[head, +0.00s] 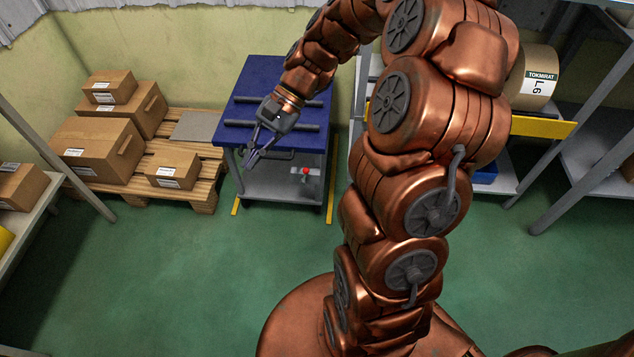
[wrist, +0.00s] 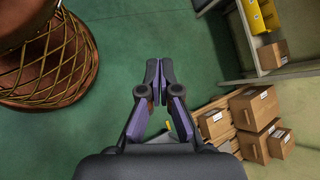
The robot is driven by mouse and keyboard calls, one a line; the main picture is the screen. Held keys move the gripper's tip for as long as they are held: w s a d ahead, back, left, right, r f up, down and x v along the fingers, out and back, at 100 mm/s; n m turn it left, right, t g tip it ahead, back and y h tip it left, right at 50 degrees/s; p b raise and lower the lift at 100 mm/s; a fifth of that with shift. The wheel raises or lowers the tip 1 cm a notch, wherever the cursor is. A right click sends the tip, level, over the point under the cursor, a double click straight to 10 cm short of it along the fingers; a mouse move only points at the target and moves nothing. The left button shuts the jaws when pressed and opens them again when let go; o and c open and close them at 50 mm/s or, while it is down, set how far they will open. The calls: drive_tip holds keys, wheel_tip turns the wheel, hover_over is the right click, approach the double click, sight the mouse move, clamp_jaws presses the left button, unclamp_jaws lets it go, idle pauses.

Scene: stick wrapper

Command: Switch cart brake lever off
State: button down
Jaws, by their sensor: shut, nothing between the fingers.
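The cart (head: 262,72) has a blue top with dark bars across it and a grey lower shelf, and stands near the back wall. A small red-tipped piece (head: 306,171), seemingly the brake lever, shows low on the cart's front right side; its setting is too small to tell. My gripper (head: 251,160) hangs at the cart's front left edge, left of the red piece and apart from it. In the wrist view my gripper (wrist: 159,70) is shut and empty, with green floor beyond the fingertips. The lever does not show in the wrist view.
A wooden pallet (head: 200,200) with several cardboard boxes (head: 97,150) stands left of the cart. Grey shelving stands at the right, with a large labelled roll (head: 537,80). Yellow floor lines flank the cart. The green floor (head: 180,270) in front is clear.

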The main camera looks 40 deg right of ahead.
drive_tip(key=w+d+f+m+t+y+b, duration=0.25)
drive_tip(key=w+d+f+m+b, duration=0.25)
drive_tip(key=d+f, duration=0.4)
drive_tip(key=w+d+f+m+t+y+b, duration=0.1)
drive_tip(key=w+d+f+m+t+b, duration=0.5)
drive_tip(key=f, duration=0.5)
drive_tip(key=s+d+f+m+t+h+b, duration=0.1)
drive_tip(key=s+d+f+m+t+b, duration=0.15)
drive_tip(key=d+f, duration=0.8)
drive_tip(key=m+t+h+b, duration=0.2)
drive_tip(key=m+h+b, duration=0.1)
drive_tip(key=m, duration=0.3)
approach(304, 175)
drive_tip(key=shift+y, duration=0.25)
drive_tip(key=shift+w+d+b+x, duration=0.1)
drive_tip(key=shift+b+x, duration=1.1)
drive_tip(key=shift+w+d+b+x, duration=0.1)
drive_tip(key=shift+w+b+x, duration=0.05)
drive_tip(key=shift+b+x, duration=1.05)
drive_tip(key=shift+r, duration=0.15)
